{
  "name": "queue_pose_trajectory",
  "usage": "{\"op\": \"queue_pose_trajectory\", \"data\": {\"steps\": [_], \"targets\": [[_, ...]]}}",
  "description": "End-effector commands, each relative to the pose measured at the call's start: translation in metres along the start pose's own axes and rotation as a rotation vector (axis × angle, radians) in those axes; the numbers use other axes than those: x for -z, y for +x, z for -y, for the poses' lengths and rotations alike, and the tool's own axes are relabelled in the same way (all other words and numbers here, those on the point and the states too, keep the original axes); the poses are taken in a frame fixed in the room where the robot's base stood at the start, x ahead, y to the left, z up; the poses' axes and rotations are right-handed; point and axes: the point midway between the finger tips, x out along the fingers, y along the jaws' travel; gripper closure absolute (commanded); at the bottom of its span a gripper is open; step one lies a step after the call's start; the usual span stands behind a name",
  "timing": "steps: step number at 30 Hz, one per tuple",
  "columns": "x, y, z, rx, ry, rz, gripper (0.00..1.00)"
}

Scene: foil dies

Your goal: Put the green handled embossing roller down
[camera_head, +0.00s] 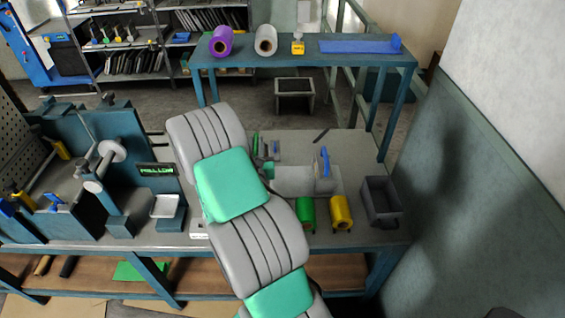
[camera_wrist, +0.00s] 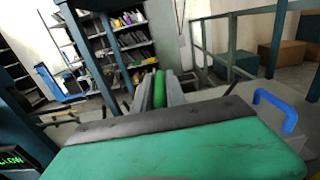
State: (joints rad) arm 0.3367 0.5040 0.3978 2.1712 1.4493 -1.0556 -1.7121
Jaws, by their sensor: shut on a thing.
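In the wrist view my gripper (camera_wrist: 160,92) is shut on the green handled embossing roller, whose green handle (camera_wrist: 159,86) shows as a narrow strip between the fingers. The rest of the roller is hidden in this view. In the head view my arm covers most of the gripper. A thin green upright piece (camera_head: 254,143) shows just right of my arm, above the rear of the bench; I cannot tell whether it is the held handle. I cannot tell whether the roller touches anything.
The bench (camera_head: 345,245) carries a grey machine with a blue handle (camera_head: 323,161), a green roll (camera_head: 307,212), a yellow roll (camera_head: 341,211), a dark bin (camera_head: 381,200) and a white tray (camera_head: 167,208). A display (camera_head: 157,169) reads YELLOW. A blue table (camera_head: 300,47) stands behind.

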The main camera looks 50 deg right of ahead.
Motion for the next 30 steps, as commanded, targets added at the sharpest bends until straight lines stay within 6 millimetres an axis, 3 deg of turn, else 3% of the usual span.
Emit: {"op": "queue_pose_trajectory", "data": {"steps": [9, 15, 24, 27, 30], "targets": [[0.026, 0.042, 0.062, 0.009, -0.001, 0.003, 1.00], [0.066, 0.061, 0.087, 0.006, -0.001, 0.004, 1.00], [0.089, 0.072, 0.101, 0.003, 0.000, 0.005, 1.00], [0.110, 0.072, 0.101, 0.002, -0.001, 0.005, 1.00], [0.119, 0.072, 0.101, 0.002, -0.001, 0.005, 1.00]]}}
